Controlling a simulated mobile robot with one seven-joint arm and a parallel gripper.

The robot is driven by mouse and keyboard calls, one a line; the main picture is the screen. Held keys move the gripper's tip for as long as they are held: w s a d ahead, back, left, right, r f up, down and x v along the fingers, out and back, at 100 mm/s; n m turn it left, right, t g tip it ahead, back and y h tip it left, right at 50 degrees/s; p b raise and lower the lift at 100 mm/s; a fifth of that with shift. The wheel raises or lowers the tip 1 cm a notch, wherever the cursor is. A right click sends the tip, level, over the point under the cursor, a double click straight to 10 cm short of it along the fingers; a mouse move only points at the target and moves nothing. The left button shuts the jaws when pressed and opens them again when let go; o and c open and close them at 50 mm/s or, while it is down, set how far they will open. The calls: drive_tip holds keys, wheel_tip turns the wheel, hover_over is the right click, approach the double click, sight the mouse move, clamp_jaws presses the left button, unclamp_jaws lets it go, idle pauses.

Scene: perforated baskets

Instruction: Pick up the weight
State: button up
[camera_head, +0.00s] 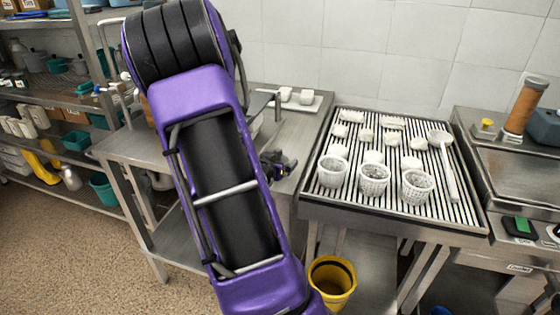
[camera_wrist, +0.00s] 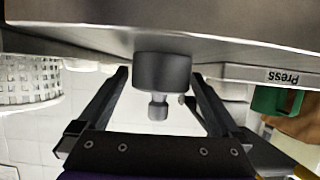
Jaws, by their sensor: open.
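The weight (camera_wrist: 158,72) is a dark grey metal cylinder with a narrower neck and knob. It shows in the middle of the wrist view, which looks upside down, with its broad end against a steel surface (camera_wrist: 150,28). My gripper (camera_wrist: 161,74) is open, with one finger on each side of the weight in the picture. Gaps show between the weight and both fingers, so it is not gripped. I cannot tell how deep the fingertips reach. I cannot make out the weight in the head view, where my purple arm covers much of the middle.
A white perforated basket (camera_wrist: 30,80) is at the left of the wrist view; a green object (camera_wrist: 277,100) is at the right. In the head view, several baskets (camera_head: 373,180) stand on a slatted rack (camera_head: 340,208). A yellow bucket (camera_head: 333,283) is below. Shelves (camera_head: 60,98) stand left.

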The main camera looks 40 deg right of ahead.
clamp_jaws()
drive_tip(key=shift+w+r, duration=0.1)
drive_tip(key=shift+r, duration=0.1)
idle(0.6)
